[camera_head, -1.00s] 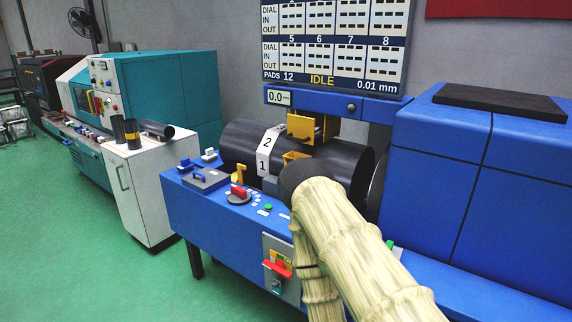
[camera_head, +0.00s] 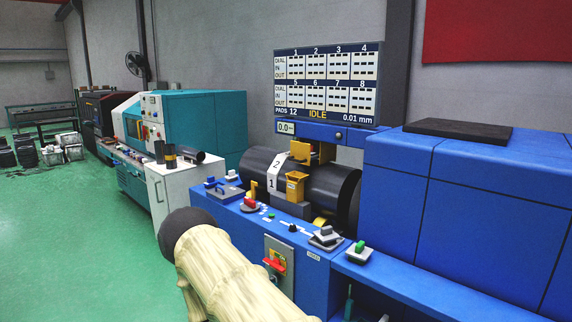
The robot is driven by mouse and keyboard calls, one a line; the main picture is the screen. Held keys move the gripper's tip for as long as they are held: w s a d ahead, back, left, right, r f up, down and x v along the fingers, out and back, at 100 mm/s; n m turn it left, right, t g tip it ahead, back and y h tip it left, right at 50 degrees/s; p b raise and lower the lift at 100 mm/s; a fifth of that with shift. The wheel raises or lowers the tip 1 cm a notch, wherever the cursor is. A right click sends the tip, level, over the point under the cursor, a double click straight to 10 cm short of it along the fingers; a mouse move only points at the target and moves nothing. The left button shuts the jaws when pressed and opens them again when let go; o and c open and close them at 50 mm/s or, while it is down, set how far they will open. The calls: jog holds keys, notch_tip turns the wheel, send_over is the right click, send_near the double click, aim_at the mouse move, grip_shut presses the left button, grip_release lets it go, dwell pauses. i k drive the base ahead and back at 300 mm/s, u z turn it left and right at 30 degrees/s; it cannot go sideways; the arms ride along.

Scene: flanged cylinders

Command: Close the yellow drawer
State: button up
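A yellow box-like part (camera_head: 296,187) juts out at the front of the large dark cylinder (camera_head: 330,186) on the blue machine (camera_head: 320,250). It is the most drawer-like yellow thing in view, but I cannot tell for certain that it is the drawer or how far it is open. A second yellow block (camera_head: 301,150) sits just above it, under the blue crossbar. My cream-sleeved arm with a dark rounded joint crosses the lower middle, left of and below the yellow part and apart from it in the picture. My gripper does not show.
A board reading IDLE (camera_head: 328,85) stands above the machine. A red-handled switch box (camera_head: 278,262) and small knobs sit on its front. A white cabinet (camera_head: 172,185) with dark cylinders and a teal machine (camera_head: 200,115) stand to the left. Green floor (camera_head: 70,220) at left is open.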

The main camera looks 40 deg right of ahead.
aim_at(299, 151)
jog(key=z, duration=0.55)
jog(key=i, duration=0.55)
jog(key=z, duration=0.85)
jog(key=i, duration=0.7)
jog(key=u, duration=0.05)
